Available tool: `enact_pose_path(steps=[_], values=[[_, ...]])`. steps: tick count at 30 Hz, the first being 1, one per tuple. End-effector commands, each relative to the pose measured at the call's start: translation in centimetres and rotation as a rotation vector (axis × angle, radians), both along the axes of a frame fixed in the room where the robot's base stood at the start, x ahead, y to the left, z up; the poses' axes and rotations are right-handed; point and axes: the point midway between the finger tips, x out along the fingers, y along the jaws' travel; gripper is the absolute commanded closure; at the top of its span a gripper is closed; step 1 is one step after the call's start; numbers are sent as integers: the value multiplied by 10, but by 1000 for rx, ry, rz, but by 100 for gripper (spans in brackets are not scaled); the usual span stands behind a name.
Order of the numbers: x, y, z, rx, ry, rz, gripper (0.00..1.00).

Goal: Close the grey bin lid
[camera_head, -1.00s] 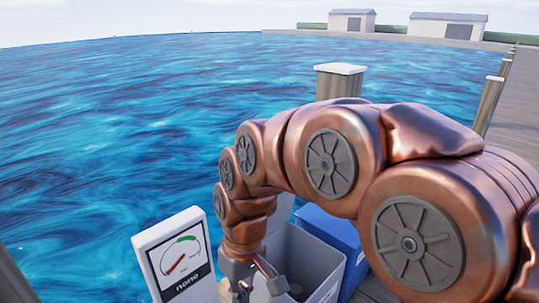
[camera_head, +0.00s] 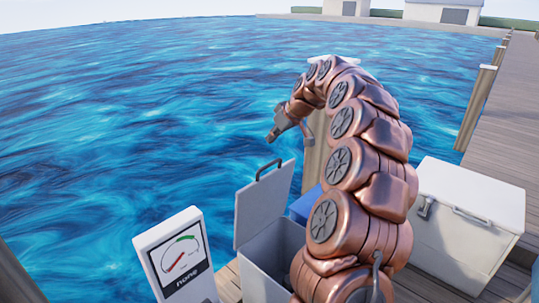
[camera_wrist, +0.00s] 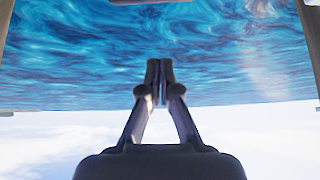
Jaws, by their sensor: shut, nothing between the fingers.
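The grey bin (camera_head: 272,252) stands on the dock in the lower middle of the head view, its right side hidden behind my arm. Its grey lid (camera_head: 264,206) is raised upright along the bin's left and far side, with a dark handle (camera_head: 269,168) on its top edge. The bin's mouth is open. My gripper (camera_head: 272,139) is above the lid and apart from it, out over the water in the picture.
A gauge panel marked "none" (camera_head: 178,258) stands left of the bin. A blue box (camera_head: 303,205) is behind it, partly hidden by my arm. A white chest (camera_head: 465,222) stands to the right. Posts (camera_head: 475,108) line the dock edge. Air above the water is clear.

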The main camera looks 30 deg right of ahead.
Motion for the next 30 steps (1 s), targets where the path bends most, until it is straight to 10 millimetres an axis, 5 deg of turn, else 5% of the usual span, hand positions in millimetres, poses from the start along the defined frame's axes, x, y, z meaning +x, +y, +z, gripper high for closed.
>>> enact_pose_path(steps=[7, 24, 30], values=[[10, -7, -10, -6, -8, -6, 100], [62, 5, -78, -7, -7, -6, 100], [46, 2, -81, -6, -11, -8, 100]])
